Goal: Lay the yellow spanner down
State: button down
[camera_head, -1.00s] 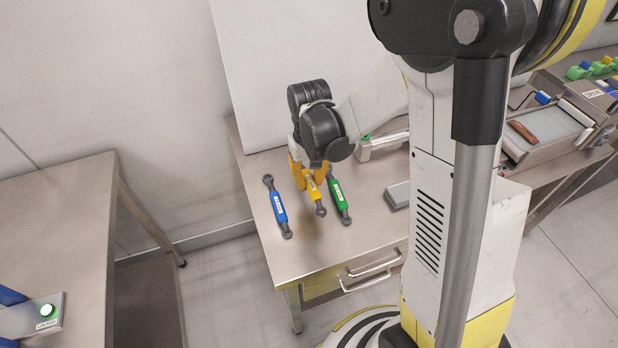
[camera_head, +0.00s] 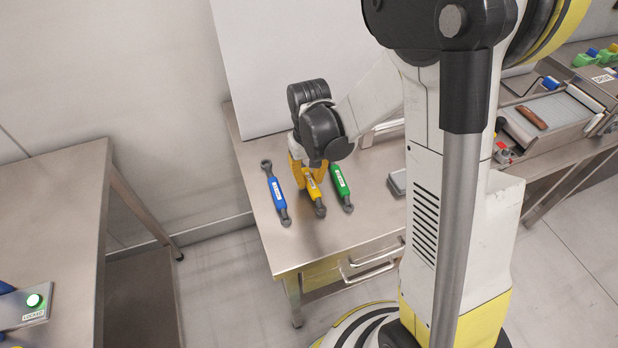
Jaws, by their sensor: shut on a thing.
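The yellow spanner (camera_head: 313,189) is at the middle of the metal table (camera_head: 262,240), with its dark end toward the table's front. My gripper (camera_head: 304,174), with yellow fingers, points down over its far part and is shut on it. The wrist hides the spanner's far end. I cannot tell whether the spanner touches the table top.
A blue spanner (camera_head: 276,192) lies just left of the yellow one, and a green spanner (camera_head: 342,186) lies close on its right. A small grey block (camera_head: 397,183) is further right. A wall panel stands behind. The table's front strip is bare.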

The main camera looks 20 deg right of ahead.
jog(key=shift+f+b, duration=0.3)
jog(key=c, duration=1.3)
grip_release()
notch_tip(320, 180, up, 12)
jog(key=shift+r, duration=0.1)
